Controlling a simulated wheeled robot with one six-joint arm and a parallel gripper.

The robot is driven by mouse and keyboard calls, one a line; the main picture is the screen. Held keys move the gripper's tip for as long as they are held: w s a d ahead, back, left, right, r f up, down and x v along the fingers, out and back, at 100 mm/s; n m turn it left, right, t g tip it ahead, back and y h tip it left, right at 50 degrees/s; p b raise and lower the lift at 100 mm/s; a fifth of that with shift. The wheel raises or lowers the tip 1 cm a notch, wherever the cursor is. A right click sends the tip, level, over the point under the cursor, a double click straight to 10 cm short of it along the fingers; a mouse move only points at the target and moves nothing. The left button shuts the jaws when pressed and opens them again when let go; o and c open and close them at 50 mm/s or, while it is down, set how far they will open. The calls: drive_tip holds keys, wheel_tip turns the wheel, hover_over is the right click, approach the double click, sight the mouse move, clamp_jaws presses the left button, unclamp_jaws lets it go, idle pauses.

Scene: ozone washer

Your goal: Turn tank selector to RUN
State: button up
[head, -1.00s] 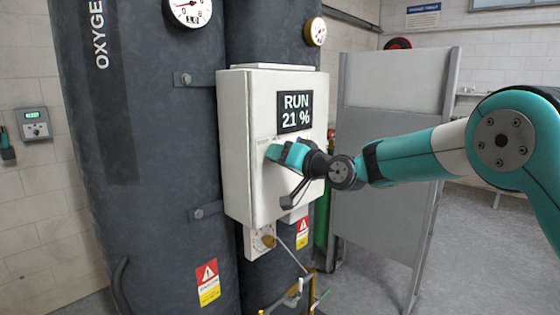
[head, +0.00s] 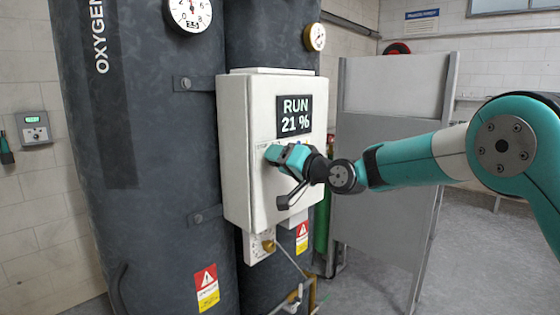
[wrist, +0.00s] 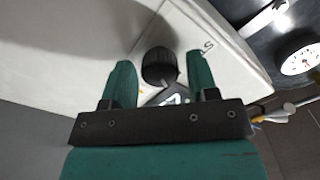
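The tank selector is a dark ribbed knob (wrist: 160,66) on the white control box (head: 247,150). In the wrist view it sits between the two teal fingers of my gripper (wrist: 162,84), with a visible gap on either side. In the head view my gripper (head: 274,155) is at the box's front face and hides the knob. The box's display (head: 294,116) reads "RUN 21 %". Labels beside the knob are only partly visible in the wrist view.
Large dark oxygen tanks (head: 140,200) stand behind and left of the box. A valve and pipes (head: 270,246) lie below it. A grey metal panel (head: 385,180) stands to the right. Gauges (head: 188,14) are above.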

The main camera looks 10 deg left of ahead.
drive_tip(key=shift+o, duration=0.2)
drive_tip(key=b+v, duration=0.7)
drive_tip(key=v, duration=1)
drive_tip(key=shift+s+d, duration=0.15)
drive_tip(key=shift+d, duration=0.05)
drive_tip(key=s+d+f+n+g+h, duration=0.1)
drive_tip(key=s+d+f+g+h, duration=0.2)
drive_tip(key=s, duration=0.7)
drive_tip(key=s+d+f+n+g+h, duration=0.2)
drive_tip(key=s+f, duration=0.5)
drive_tip(key=s, duration=0.4)
drive_tip(key=s+d+f+n+g+h, duration=0.2)
drive_tip(key=s+d+f+g+h, duration=0.2)
drive_tip(key=s, duration=0.7)
wheel_tip(320, 180, down, 2)
drive_tip(key=shift+s+g+h, duration=0.15)
drive_tip(key=shift+g+h, duration=0.45)
drive_tip(key=shift+g, duration=0.3)
